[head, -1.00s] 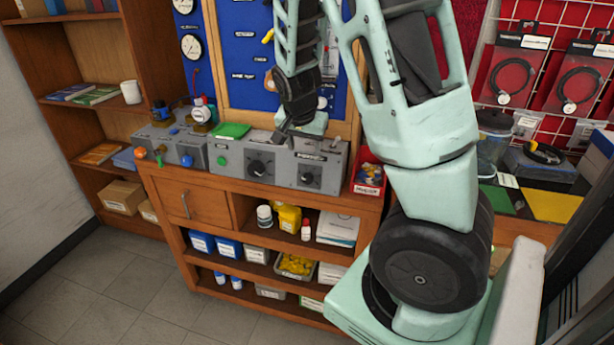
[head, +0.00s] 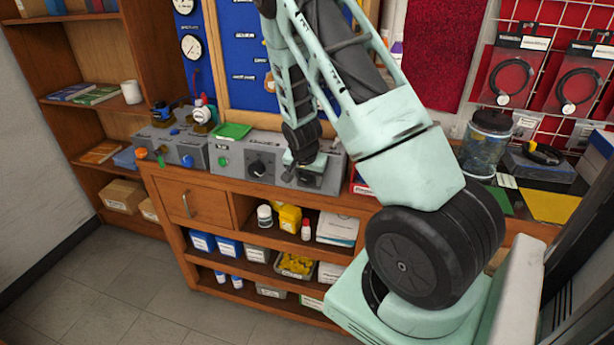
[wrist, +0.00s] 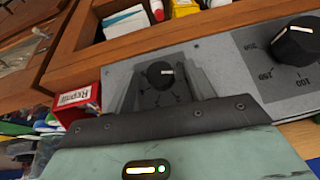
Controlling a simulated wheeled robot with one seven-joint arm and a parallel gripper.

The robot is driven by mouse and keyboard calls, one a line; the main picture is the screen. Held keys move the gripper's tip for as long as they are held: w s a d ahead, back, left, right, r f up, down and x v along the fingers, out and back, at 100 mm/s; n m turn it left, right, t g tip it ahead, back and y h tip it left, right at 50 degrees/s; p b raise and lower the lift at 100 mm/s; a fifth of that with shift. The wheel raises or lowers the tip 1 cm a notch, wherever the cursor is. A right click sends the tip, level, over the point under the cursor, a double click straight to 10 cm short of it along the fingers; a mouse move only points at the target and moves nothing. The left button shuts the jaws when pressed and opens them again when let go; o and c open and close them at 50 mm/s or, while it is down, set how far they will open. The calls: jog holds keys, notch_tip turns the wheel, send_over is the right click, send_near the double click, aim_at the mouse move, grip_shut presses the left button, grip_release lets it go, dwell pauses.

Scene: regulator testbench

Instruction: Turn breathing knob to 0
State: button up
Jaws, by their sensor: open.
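A small black knob (wrist: 160,75) with a white pointer mark sits on a grey panel (wrist: 215,65), near its left end in the wrist view. Its pointer lies roughly toward the right in that view. The scale around it is too small to read. My gripper (wrist: 164,80) is open, with one finger on each side of this knob; I cannot tell whether they touch it. In the head view my gripper (head: 302,174) is in front of the right-hand part of the panel and hides that knob. A larger black knob (wrist: 295,42) with a numbered scale also shows in the head view (head: 258,169).
A red labelled box (wrist: 77,102) stands beside the panel's end. A green button (head: 222,161) and a box with blue and orange knobs (head: 170,148) are to the left. A lidded jar (head: 486,140) stands at right. The shelves below hold bottles and boxes.

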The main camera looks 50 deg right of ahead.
jog(key=c, duration=1)
jog(key=shift+w, duration=0.1)
jog(key=g, duration=0.1)
jog(key=n+g+h+p, duration=0.1)
jog(key=g, duration=0.1)
jog(key=shift+w+a+n, duration=0.15)
jog(key=shift+w+n, duration=0.15)
jog(key=g+h, duration=0.1)
jog(key=n+g, duration=0.1)
jog(key=shift+w+f+g+h, duration=0.15)
jog(key=shift+g+h, duration=0.15)
jog(key=shift+h, duration=0.1)
jog(key=shift+w+a+f+n+g+h+b, duration=0.1)
jog(key=shift+a+n+g+h+b, duration=0.05)
jog(key=shift+n+g+h+b, duration=0.55)
